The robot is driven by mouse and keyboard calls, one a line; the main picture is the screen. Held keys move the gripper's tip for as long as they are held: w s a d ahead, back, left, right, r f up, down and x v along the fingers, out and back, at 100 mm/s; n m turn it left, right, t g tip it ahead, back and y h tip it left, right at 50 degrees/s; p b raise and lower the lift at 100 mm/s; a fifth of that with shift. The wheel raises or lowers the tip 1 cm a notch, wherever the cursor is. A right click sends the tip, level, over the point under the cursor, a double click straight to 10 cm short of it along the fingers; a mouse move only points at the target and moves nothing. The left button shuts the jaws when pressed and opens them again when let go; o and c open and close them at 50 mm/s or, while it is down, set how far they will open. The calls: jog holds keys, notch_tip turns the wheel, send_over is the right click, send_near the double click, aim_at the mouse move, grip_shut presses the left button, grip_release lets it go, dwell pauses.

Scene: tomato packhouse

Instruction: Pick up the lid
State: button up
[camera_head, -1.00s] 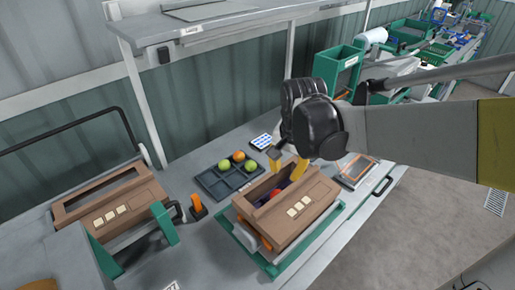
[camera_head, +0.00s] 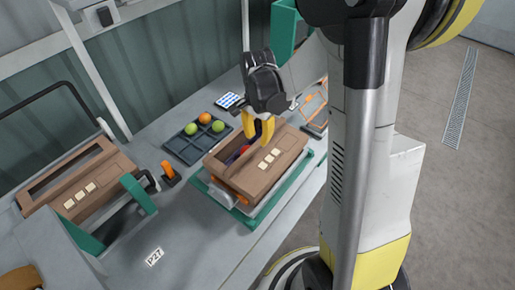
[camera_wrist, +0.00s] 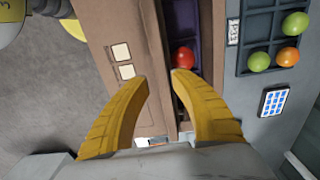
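A brown lid-like cover (camera_head: 280,160) with small cream labels sits on the middle box in the head view. It also shows in the wrist view (camera_wrist: 105,85). An open slot beside its brown strip shows a dark purple interior and a red tomato (camera_wrist: 184,57). My gripper (camera_head: 259,141) points down over this slot with its yellow fingers apart. In the wrist view the fingertips (camera_wrist: 160,77) have a brown strip between or just below them; I cannot tell whether they touch it. A similar brown cover (camera_head: 92,190) with a long opening lies at the left.
A dark divided tray (camera_head: 190,148) with green and orange tomatoes stands behind the box. A keypad-like blue device (camera_head: 228,100) lies behind it. An orange-handled object (camera_head: 168,171) is left of the box. A green frame (camera_head: 138,192) stands beside the left cover.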

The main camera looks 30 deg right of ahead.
aim_at(258, 142)
jog(key=f, duration=0.1)
jog(key=f+b, duration=0.1)
jog(key=f, duration=0.2)
jog(key=shift+w+d+f, duration=0.15)
jog(key=shift+w, duration=0.1)
grip_shut()
jog(key=shift+r, duration=0.6)
jog(key=r+p, duration=0.1)
jog(key=r, duration=0.1)
jog(key=s+r, duration=0.1)
jog(key=r, duration=0.1)
jog(key=shift+p, duration=0.35)
jog(key=s+d+r+p, duration=0.1)
jog(key=s+r, duration=0.2)
jog(key=s, duration=0.2)
jog(key=s+r+p, duration=0.2)
jog(key=s+r, duration=0.1)
jog(key=s, duration=0.3)
notch_tip(258, 142, up, 6)
jog(key=p, duration=0.5)
jog(key=shift+w+d+r, duration=0.2)
jog(key=shift+r, duration=0.05)
jog(key=shift+s, duration=0.1)
